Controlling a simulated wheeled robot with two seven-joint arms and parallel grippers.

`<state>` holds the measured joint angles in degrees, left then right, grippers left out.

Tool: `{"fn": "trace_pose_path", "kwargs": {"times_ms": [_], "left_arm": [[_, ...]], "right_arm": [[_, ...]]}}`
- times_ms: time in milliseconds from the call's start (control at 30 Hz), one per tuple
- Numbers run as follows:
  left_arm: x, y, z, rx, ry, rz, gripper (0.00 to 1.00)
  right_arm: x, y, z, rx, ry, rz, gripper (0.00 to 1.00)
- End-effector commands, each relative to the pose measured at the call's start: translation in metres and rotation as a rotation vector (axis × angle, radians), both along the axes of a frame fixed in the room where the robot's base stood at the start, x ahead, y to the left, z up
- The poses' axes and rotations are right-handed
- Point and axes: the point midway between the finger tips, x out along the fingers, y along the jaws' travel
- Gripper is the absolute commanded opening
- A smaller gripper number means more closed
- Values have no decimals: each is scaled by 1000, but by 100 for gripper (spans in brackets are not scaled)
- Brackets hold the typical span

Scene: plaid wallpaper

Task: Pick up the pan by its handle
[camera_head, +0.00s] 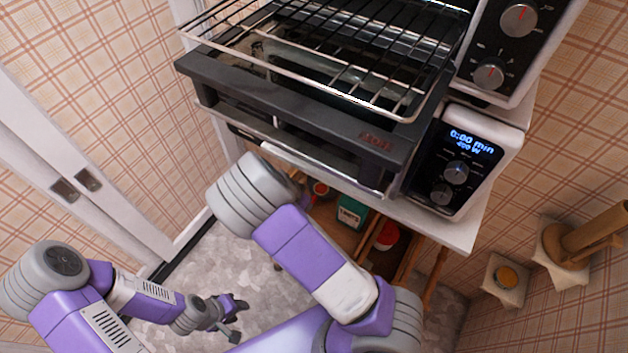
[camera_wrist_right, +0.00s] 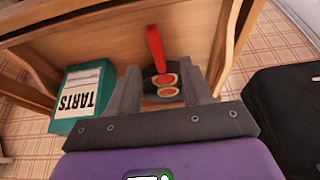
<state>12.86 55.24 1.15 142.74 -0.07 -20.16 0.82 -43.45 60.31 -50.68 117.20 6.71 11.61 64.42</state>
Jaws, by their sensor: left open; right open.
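A small dark pan (camera_wrist_right: 150,93) with a red handle (camera_wrist_right: 155,48) shows in the right wrist view, on a wooden shelf surface. Two round reddish pieces show at its dark part. My right gripper (camera_wrist_right: 163,70) is open, its two grey fingers on either side of the pan in the picture; I cannot tell whether they touch it. In the head view the right gripper is hidden beyond my arm and the appliance stand. My left gripper (camera_head: 232,305) is open and empty, low over the floor, away from the pan.
A toaster oven (camera_head: 290,120) with a wire rack overhangs the shelf. The floor at left is clear.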

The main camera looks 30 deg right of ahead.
Motion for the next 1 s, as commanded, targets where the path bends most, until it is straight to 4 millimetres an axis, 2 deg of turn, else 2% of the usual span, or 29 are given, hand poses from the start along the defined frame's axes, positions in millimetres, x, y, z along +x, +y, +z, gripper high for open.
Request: {"fn": "trace_pose_path", "kwargs": {"times_ms": [100,267,500,767,1000], "left_arm": [[0,0,-7,0,1,1,43],[0,0,-13,0,0,1,43],[0,0,-29,0,0,1,43],[0,0,-29,0,0,0,43],[0,0,-29,0,-1,0,43]], "right_arm": [[2,-5,-15,-1,2,-2,49],[4,-9,-28,-1,1,-2,49],[10,-21,-62,-1,2,-1,49],[11,-22,-64,0,0,0,49],[11,-22,-64,0,0,0,14]]}}
